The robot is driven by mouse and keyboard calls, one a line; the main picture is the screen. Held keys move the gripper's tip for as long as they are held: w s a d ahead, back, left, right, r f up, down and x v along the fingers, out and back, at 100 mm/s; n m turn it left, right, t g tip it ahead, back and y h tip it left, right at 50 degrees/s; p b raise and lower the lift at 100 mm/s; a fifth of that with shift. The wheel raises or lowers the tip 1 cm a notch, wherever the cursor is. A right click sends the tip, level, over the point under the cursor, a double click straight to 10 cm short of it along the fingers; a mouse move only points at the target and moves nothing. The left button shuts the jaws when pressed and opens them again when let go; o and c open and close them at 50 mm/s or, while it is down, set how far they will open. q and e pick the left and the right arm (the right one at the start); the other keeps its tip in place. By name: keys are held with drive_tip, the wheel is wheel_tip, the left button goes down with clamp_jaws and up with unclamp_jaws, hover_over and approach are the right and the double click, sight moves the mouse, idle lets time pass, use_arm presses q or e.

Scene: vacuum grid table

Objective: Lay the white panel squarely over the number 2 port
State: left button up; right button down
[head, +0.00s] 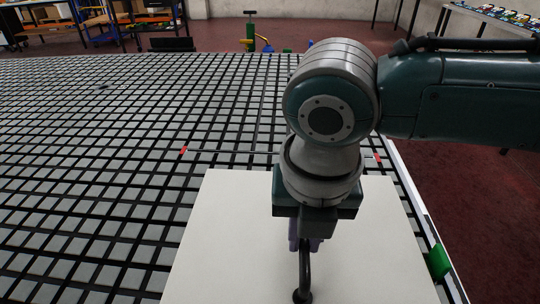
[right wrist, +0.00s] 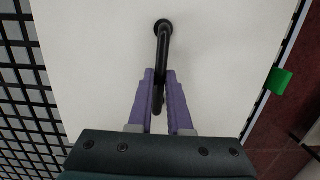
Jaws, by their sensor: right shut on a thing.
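The white panel (head: 215,235) lies over the near right part of the grid table, close to its right edge; I cannot tell whether it touches the surface. A black bar handle (head: 304,276) stands on the panel. My right gripper (head: 305,243) is above the panel, its purple fingers shut on the handle. In the right wrist view the fingers (right wrist: 161,75) sit on either side of the handle (right wrist: 163,45), over the white panel (right wrist: 90,60). The number 2 port is not visible. My left gripper is not in view.
Red marks (head: 183,150) show beyond the panel's far corners. A green block (head: 438,261) is at the table's right edge, also seen in the right wrist view (right wrist: 279,81). Red floor lies beyond.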

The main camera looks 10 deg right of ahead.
drive_tip(key=shift+f+b, duration=0.3)
drive_tip(key=shift+f, duration=0.15)
drive_tip(key=c, duration=1)
unclamp_jaws()
drive_tip(key=shift+o, duration=1.2)
drive_tip(key=shift+f, duration=0.1)
